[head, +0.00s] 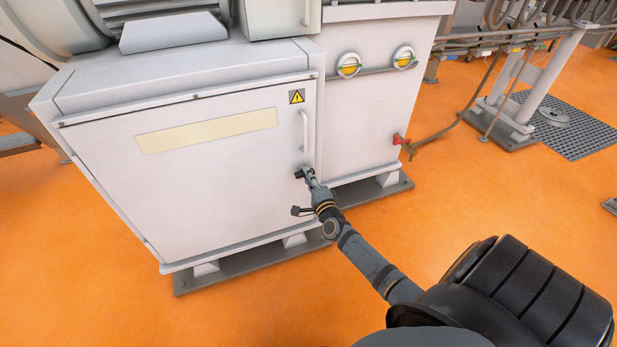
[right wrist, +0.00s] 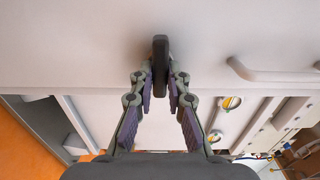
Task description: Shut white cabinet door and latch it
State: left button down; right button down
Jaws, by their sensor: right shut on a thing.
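The white cabinet door (head: 210,165) is in the middle of the head view, with a pale label strip, a yellow warning sign and a white bar handle (head: 305,130). It looks flush with its frame, but I cannot tell whether it is latched. A small dark latch (right wrist: 160,62) sticks out of the door below the handle. My right gripper (head: 303,174) is at the door's right edge, shut on the latch. In the right wrist view its fingers (right wrist: 161,90) lie on both sides of the latch. My left gripper is not in view.
A white machine housing with two round yellow gauges (head: 348,65) stands right of the door. A red valve (head: 400,140) with a hose sticks out low on its side. A grey plinth (head: 250,265) edges the base. Orange floor (head: 250,320) in front is clear.

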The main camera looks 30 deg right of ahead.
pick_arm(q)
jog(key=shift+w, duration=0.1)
pick_arm(e)
jog(key=c, duration=1.3)
grip_release()
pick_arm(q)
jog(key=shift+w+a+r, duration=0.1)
pick_arm(e)
jog(key=v, duration=1.2)
jog(key=shift+f, duration=0.1)
